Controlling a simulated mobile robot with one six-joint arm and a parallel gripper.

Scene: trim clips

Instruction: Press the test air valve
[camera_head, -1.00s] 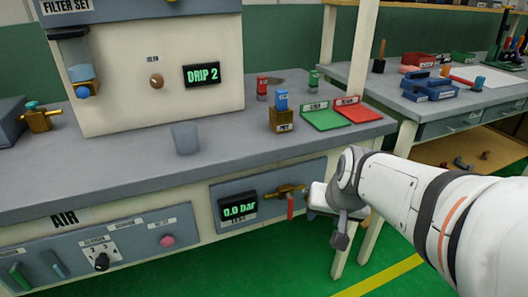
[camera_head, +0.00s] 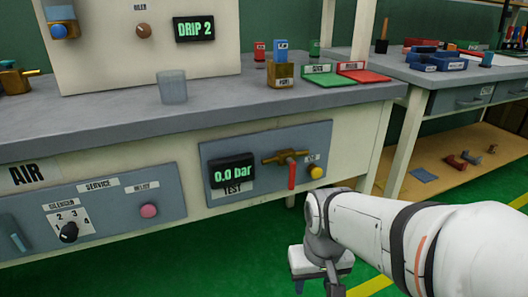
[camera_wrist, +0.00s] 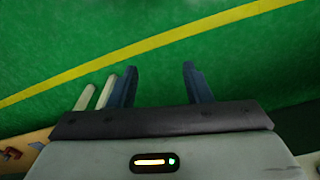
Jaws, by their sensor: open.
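The test panel (camera_head: 265,160) is on the bench front. A brass valve (camera_head: 285,157) with a red lever (camera_head: 291,174) hanging down sits right of the display. A round yellow button (camera_head: 316,172) is at the panel's right, under a small label I cannot read. My gripper (camera_wrist: 160,72) is open and empty in the wrist view, with green floor beyond its fingers. In the head view my wrist is below and in front of the panel, apart from the button and lever; the fingertips are unclear.
The bench top (camera_head: 120,118) overhangs the panel and holds a grey cup (camera_head: 173,87). The AIR panel (camera_head: 90,212) with a pink relief button (camera_head: 149,210) is at left. A second bench (camera_head: 440,100) stands at right. The floor before the test panel looks clear.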

